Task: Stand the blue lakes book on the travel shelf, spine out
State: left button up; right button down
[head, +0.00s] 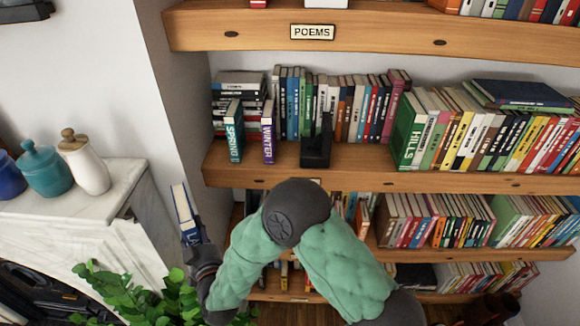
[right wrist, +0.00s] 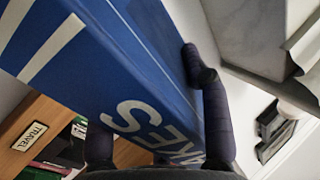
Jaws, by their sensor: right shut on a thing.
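The blue book (head: 185,213) with white stripes is held left of the bookcase, in front of the white wall. Its spine letters "KES" show large in the right wrist view (right wrist: 120,65). My right gripper (head: 203,258) is shut on its lower part, with a dark finger on each side (right wrist: 150,115). A "TRAVEL" label (right wrist: 30,135) is on a wooden shelf edge in the right wrist view. In the head view, my arm hides most of the label on the shelf (head: 250,172) below POEMS, so I cannot read it. My left gripper is not in view.
On that shelf stand SPRING (head: 234,130), WINTER (head: 268,132), a black bookend (head: 317,145) and green HILLS (head: 408,130), with gaps between them. A marble mantel (head: 60,215) with jars (head: 85,165) stands left. A leafy plant (head: 125,295) is below the gripper.

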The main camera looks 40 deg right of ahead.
aim_at(376, 157)
jog(key=j+z, duration=0.2)
jog(key=z, duration=0.2)
jog(key=j+z, duration=0.25)
jog(key=z, duration=0.15)
jog(key=i, duration=0.05)
